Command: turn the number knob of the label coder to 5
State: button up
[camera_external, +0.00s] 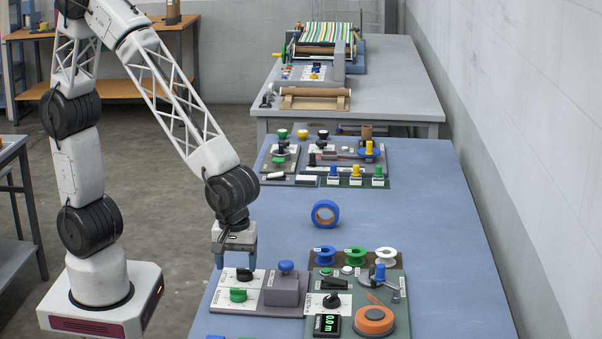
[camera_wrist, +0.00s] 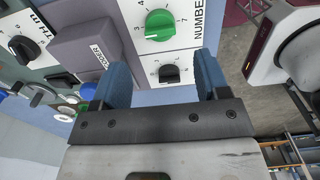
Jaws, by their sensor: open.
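The label coder is a white panel (camera_external: 222,283) beside a grey box (camera_external: 282,291) with a blue button on top. A green knob (camera_external: 237,295) sits on the panel; in the wrist view the green knob (camera_wrist: 160,25) has a dial with 3, 4 and 7 legible and the word NUMBER beside it. Its exact setting is too small to tell. A black knob (camera_external: 244,274) is behind it; in the wrist view this black knob (camera_wrist: 169,73) appears between my fingertips. My gripper (camera_external: 235,264) is open and empty above the panel's far end, nearer the black knob.
A green-grey machine panel (camera_external: 320,284) with dials, spools and an orange disc (camera_external: 374,320) stands right of the coder.

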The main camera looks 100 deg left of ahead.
aim_at(238, 289)
jog(key=shift+f, duration=0.15)
jog(key=shift+f, duration=3.75)
jog(key=shift+c, duration=0.4)
jog(key=c, duration=0.9)
jog(key=shift+o, duration=0.2)
